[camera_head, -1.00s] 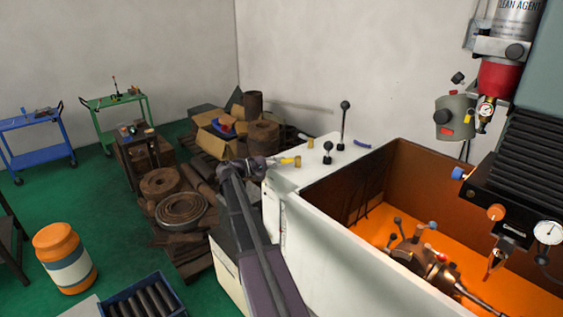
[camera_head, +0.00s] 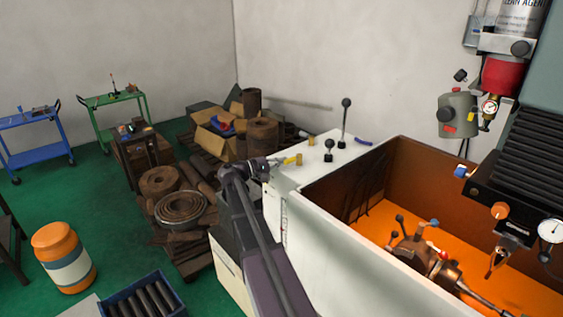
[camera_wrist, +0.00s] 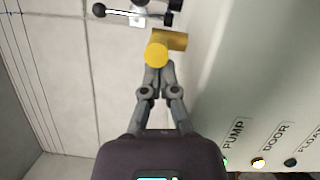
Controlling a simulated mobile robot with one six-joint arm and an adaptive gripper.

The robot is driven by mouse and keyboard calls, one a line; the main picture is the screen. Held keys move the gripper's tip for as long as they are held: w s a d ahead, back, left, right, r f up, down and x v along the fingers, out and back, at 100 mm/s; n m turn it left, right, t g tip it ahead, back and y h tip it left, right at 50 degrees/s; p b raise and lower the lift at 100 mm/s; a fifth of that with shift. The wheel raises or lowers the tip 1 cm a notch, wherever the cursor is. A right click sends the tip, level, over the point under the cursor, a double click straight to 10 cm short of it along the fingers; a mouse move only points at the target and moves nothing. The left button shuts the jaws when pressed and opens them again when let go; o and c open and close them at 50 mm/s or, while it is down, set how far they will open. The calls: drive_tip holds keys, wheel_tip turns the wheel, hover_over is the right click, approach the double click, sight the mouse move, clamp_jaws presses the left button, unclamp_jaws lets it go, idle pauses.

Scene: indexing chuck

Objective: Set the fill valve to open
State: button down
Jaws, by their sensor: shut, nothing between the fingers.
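A yellow valve handle (camera_head: 292,160) sits at the left end of the white machine's top edge. In the wrist view the yellow handle (camera_wrist: 170,40) has a round end facing the camera and a short bar to the right. No label for the fill valve is readable, so I cannot tell for certain that this is it. My gripper (camera_head: 279,162) is shut and empty, just left of the handle. In the wrist view its fingertips (camera_wrist: 157,68) meet right at the handle's round end; I cannot tell whether they touch it.
A panel in the wrist view reads PUMP (camera_wrist: 233,133), DOOR and FLOAT. The orange-floored tank (camera_head: 385,225) lies right; scrap-loaded pallets (camera_head: 185,250) lie left.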

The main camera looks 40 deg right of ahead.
drive_tip(key=shift+w+a, duration=0.1)
drive_tip(key=shift+a, duration=0.25)
drive_tip(key=v, duration=0.9)
drive_tip(key=shift+a, duration=0.25)
drive_tip(key=shift+s, duration=0.2)
drive_tip(key=s+a+f+n+t+y+b, duration=0.1)
drive_tip(key=s+a+f+t+y, duration=0.1)
drive_tip(key=s+a+f+y, duration=0.35)
drive_tip(key=s+a+f+t+y, duration=0.25)
drive_tip(key=a+f, duration=0.35)
drive_tip(key=f, duration=0.3)
drive_tip(key=s+a+f+y, duration=0.2)
drive_tip(key=a+y, duration=0.1)
drive_tip(key=a, duration=0.3)
drive_tip(key=s+a+f+y+b, duration=0.1)
drive_tip(key=s+a+f+y, duration=0.1)
drive_tip(key=a, duration=0.4)
drive_tip(key=s+a+f+y, duration=0.3)
drive_tip(key=a+y, duration=0.1)
drive_tip(key=a, duration=0.2)
drive_tip(key=shift+a+t+y, duration=0.35)
drive_tip(key=shift+a+y, duration=0.05)
